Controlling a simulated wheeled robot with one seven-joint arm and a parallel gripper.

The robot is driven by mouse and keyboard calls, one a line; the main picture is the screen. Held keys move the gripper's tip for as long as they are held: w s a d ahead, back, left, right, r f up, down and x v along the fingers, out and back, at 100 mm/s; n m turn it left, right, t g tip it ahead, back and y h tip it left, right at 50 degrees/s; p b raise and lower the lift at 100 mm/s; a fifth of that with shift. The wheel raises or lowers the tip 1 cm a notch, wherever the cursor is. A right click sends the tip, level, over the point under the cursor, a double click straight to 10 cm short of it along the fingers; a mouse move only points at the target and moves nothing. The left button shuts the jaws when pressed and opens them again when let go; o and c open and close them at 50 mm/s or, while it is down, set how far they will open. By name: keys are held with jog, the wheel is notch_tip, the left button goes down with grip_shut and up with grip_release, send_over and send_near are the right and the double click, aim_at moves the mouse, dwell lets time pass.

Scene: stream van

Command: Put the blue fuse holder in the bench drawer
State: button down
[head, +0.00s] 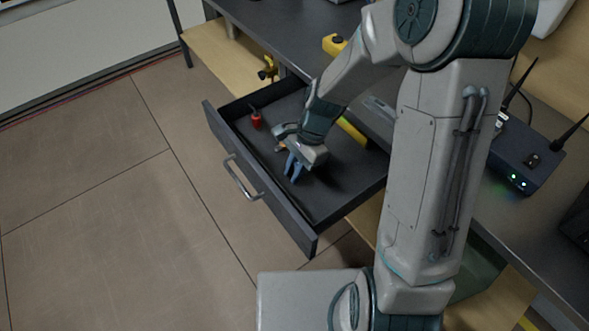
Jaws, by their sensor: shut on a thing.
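The bench drawer (225,147) is pulled open, with its dark inside facing up. My gripper (293,169) points down over the drawer's inside, near its middle. Blue shows at the fingertips, where my gripper is shut on the blue fuse holder. The fingers cover most of the holder, so its outline is hard to make out. I cannot tell whether it touches the drawer floor.
A small red item (256,117) lies in the drawer's far left corner. A yellow item (352,132) lies near the drawer's back, partly behind my arm. A dark box with antennas and green lights (518,160) stands on the bench at right. Open floor lies left of the drawer.

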jog(key=shift+f, duration=0.2)
jog(key=c, duration=1.4)
grip_release()
jog(key=shift+r, duration=0.15)
jog(key=p+v, duration=0.2)
jog(key=v, duration=0.9)
jog(key=shift+s+d+r+n+t+h, duration=0.65)
jog(key=shift+s+d+r+n, duration=0.65)
jog(key=shift+s+d+n, duration=0.65)
jog(key=shift+s+d+r+n+t+h, duration=0.5)
jog(key=shift+s+d+r+n+t, duration=0.3)
jog(key=shift+s+d+r+n, duration=0.95)
jog(key=shift+s+d+r+n+t+h, duration=0.55)
jog(key=shift+s+d+r+n+t, duration=0.5)
jog(key=shift+s+n, duration=1.3)
